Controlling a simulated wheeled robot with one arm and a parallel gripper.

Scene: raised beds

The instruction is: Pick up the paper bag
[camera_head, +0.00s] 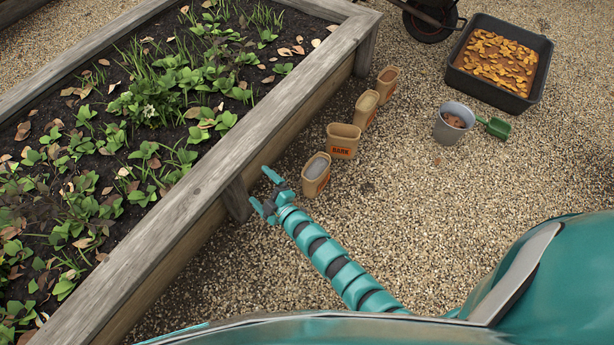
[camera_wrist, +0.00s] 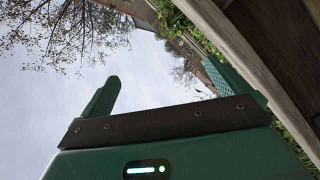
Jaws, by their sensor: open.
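Several tan paper bags stand in a row on the gravel along the raised bed. The nearest paper bag (camera_head: 316,175) has a greyish fill and dark print. Behind it are a wider bag marked BARK (camera_head: 343,142), another bag (camera_head: 366,110) and a far bag (camera_head: 388,84). My gripper (camera_head: 262,190) is open and empty, beside the bed's wooden side, to the left of and nearer than the closest bag. In the wrist view the gripper's fingers (camera_wrist: 165,95) stand apart with sky and the bed's edge beyond; no bag shows there.
The wooden raised bed (camera_head: 200,190) with green plants fills the left, close to my gripper. A grey bucket (camera_head: 449,128), a green scoop (camera_head: 497,127) and a dark tub of orange leaves (camera_head: 462,62) stand at the right. Open gravel lies between.

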